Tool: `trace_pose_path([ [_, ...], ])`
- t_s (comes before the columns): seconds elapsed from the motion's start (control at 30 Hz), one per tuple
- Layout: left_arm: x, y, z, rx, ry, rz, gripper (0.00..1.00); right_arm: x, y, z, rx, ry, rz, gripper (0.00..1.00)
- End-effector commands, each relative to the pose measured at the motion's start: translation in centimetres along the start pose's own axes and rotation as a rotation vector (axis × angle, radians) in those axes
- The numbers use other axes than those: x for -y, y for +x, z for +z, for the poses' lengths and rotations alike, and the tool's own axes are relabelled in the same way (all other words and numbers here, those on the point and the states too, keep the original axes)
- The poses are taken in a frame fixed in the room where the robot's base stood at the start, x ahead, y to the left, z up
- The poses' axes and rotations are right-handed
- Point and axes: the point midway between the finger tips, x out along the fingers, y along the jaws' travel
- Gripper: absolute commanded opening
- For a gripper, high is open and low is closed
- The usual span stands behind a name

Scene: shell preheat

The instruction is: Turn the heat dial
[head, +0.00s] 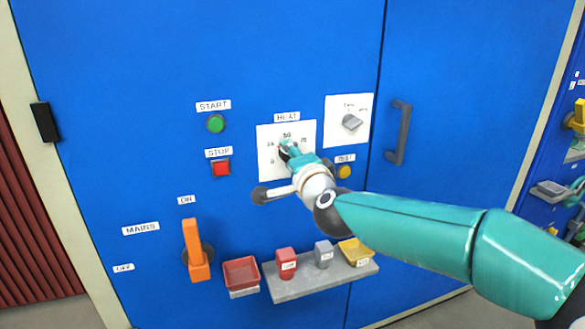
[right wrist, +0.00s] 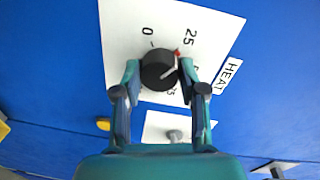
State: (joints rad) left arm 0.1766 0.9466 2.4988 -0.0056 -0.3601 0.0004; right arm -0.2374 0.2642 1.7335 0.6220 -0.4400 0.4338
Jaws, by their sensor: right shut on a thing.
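The heat dial (right wrist: 155,66) is a black round knob with a white pointer line on a white plate (right wrist: 118,40) marked 0, 25 and further numbers partly hidden. A small red mark (right wrist: 178,53) sits at the knob's edge near 25. In the right wrist view the pointer line aims right, towards the finger there. My right gripper (right wrist: 159,74) has a finger on each side of the knob and is shut on it. In the head view my right gripper (head: 288,149) covers most of the dial under the HEAT label (head: 287,117). My left gripper is not in view.
A second white plate with a grey knob (head: 351,122) is to the right, near a door handle (head: 398,133). A green START button (head: 216,124), red STOP button (head: 221,168) and orange mains lever (head: 195,250) are left. A shelf (head: 300,289) with small items is below.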

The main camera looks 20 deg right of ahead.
Motion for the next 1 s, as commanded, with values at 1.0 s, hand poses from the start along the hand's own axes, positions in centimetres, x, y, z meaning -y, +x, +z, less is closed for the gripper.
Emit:
trace_pose_path([
  [1.0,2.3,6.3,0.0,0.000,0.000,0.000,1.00,-0.7,0.1,-0.3,0.056,0.966,0.016,0.07],
])
